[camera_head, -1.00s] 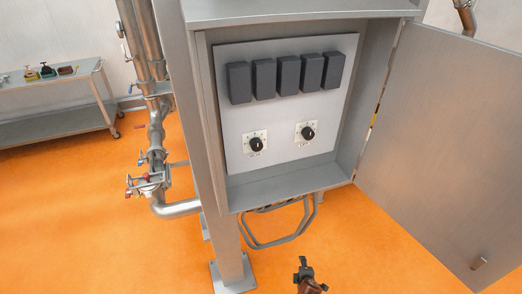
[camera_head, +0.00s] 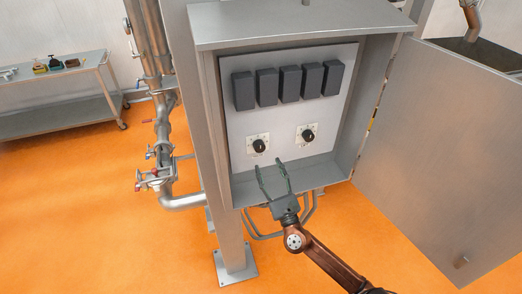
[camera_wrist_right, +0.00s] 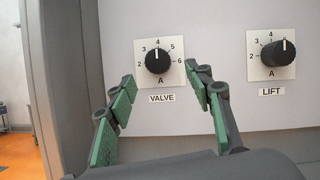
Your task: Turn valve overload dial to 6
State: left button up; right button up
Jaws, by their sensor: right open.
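The VALVE dial is a black round knob (camera_wrist_right: 158,61) on a white square plate marked 2 to 6 and A. Its white mark points up, near the 4. In the head view it is the left dial (camera_head: 259,146) on the panel inside the open cabinet. My right gripper (camera_head: 269,167) is in front of the panel, just below the dial. In the wrist view its two green-padded fingers (camera_wrist_right: 160,74) are spread, one to each side below the knob, not visibly touching it. My left gripper is not in view.
A LIFT dial (camera_wrist_right: 273,55) sits to the right of the VALVE dial. Several dark blocks (camera_head: 290,84) line the panel above. The cabinet door (camera_head: 435,150) stands open at right. Pipes (camera_head: 162,130) run at left. A trolley (camera_head: 60,105) stands behind.

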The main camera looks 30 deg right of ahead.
aim_at(261, 149)
jog(key=p+x, duration=0.1)
jog(key=x, duration=0.3)
jog(key=p+x, duration=0.1)
jog(key=x, duration=0.3)
jog(key=shift+a, duration=0.25)
jog(key=c, duration=1.2)
